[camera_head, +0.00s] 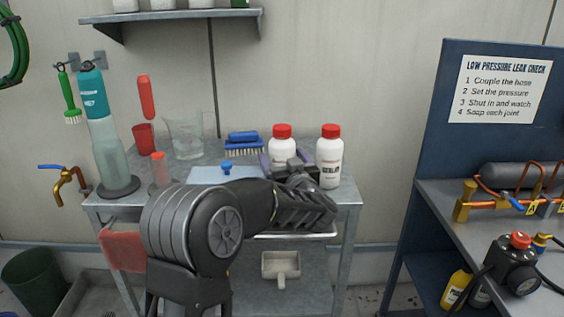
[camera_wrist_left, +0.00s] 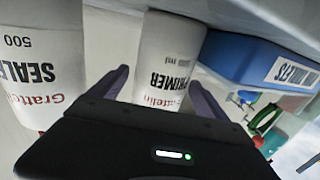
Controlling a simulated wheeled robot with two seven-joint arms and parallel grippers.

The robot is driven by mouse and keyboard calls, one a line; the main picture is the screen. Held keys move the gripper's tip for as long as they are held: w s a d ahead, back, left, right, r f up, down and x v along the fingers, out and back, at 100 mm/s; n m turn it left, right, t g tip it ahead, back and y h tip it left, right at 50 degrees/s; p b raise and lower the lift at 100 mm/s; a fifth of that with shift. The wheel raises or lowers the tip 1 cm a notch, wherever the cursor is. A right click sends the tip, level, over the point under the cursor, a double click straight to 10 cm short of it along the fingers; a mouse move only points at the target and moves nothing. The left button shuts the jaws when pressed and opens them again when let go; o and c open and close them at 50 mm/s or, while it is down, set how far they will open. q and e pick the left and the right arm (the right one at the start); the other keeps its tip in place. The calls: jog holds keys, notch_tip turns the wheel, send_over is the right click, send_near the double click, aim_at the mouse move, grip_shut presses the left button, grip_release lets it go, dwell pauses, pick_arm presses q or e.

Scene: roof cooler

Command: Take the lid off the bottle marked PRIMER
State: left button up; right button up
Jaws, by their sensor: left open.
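The bottle marked PRIMER (camera_wrist_left: 165,65) is white and stands upright on the cart; in the head view it is the left white bottle (camera_head: 281,152), with a red lid (camera_head: 282,131). Its lid is hidden behind the gripper in the wrist view. My left gripper (camera_head: 287,160) is open, its purple fingers on either side of the PRIMER bottle's body, below the lid. The wrist view also shows the fingers (camera_wrist_left: 157,84) beside the bottle; I cannot tell whether they touch it. My right gripper is not in view.
A similar red-lidded SEALER bottle (camera_head: 330,165) stands close on the right, also in the wrist view (camera_wrist_left: 40,60). A workbench (camera_head: 450,205) is at right.

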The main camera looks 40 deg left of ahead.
pick_arm(q)
jog(key=shift+c, duration=0.6)
jog(key=c, duration=1.4)
